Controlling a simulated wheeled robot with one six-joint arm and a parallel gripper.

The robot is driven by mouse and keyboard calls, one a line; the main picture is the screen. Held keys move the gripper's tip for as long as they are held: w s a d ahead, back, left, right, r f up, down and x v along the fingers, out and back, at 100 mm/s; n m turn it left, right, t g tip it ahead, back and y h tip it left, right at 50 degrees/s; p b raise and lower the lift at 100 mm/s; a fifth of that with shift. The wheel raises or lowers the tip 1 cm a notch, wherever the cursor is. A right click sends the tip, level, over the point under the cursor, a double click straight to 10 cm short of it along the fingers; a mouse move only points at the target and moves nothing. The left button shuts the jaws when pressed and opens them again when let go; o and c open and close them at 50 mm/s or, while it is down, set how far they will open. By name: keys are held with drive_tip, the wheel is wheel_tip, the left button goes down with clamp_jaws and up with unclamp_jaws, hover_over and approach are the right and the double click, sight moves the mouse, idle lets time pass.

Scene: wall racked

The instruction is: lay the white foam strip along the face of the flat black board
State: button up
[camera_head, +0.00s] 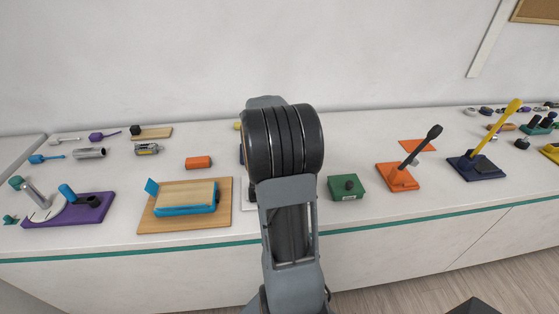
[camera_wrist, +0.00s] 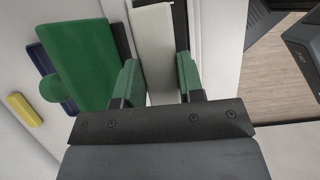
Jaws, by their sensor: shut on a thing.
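In the head view my arm hides the gripper, the strip and the board.
In the wrist view a green block (camera_wrist: 75,55) stands left of the fingers, with a yellow piece (camera_wrist: 24,108) farther left. In the head view a wooden board with a blue tray (camera_head: 185,208) lies left of my arm, and a green box (camera_head: 346,188) stands right of it.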

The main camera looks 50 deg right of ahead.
drive_tip(key=shift+f+b, duration=2.25)
drive_tip(key=shift+f, duration=2.15)
drive_tip(key=shift+f, duration=0.4)
drive_tip(key=o, duration=1)
drive_tip(key=shift+r, duration=0.15)
drive_tip(key=v, duration=1.3)
drive_tip(key=shift+r+b, duration=0.3)
drive_tip(key=shift+b, duration=0.1)
